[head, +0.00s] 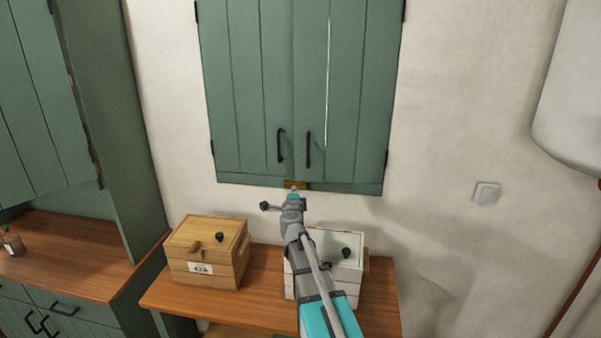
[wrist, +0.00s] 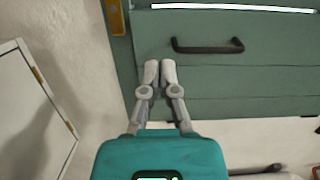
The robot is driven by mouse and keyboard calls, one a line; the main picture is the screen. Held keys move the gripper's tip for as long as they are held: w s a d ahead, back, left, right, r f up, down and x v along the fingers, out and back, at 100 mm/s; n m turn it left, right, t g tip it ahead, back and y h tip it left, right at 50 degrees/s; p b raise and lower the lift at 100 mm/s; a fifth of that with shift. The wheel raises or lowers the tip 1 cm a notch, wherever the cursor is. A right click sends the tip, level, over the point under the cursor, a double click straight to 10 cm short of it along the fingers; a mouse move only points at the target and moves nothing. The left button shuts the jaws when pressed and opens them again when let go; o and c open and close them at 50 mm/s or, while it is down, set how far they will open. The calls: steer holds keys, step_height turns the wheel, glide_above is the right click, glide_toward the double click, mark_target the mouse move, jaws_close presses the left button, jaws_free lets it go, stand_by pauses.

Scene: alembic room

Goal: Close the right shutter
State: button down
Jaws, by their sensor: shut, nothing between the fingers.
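The right shutter (head: 348,90) is a green planked panel with a black handle (head: 308,149). It looks flush or nearly flush beside the left shutter (head: 245,80), which has its own black handle (head: 281,145). A bright vertical line runs down the right shutter. A brass piece (head: 294,185) sits at the bottom middle. My gripper (head: 292,194) is just below the shutters in the head view. In the wrist view my gripper (wrist: 160,66) has its fingertips together and empty, beside the black handle (wrist: 207,45) and in front of green wood. Whether it touches cannot be told.
A wooden box (head: 208,265) and a white box (head: 335,245) stand on a wooden table (head: 190,295) below. A green cupboard (head: 105,90) is at left. A light switch (head: 486,193) and a white rounded body (head: 575,90) are at right. The wall between is clear.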

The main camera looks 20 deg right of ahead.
mark_target(300, 169)
steer(key=shift+s+d+m+g+h, duration=0.1)
steer(key=shift+d+m+g+h, duration=0.25)
steer(key=shift+d+m, duration=0.2)
steer(key=x, duration=1.4)
steer(key=shift+r, duration=0.15)
steer(key=x, duration=0.4)
steer(key=shift+r, duration=0.25)
steer(key=shift+d, duration=0.1)
stand_by(0.3)
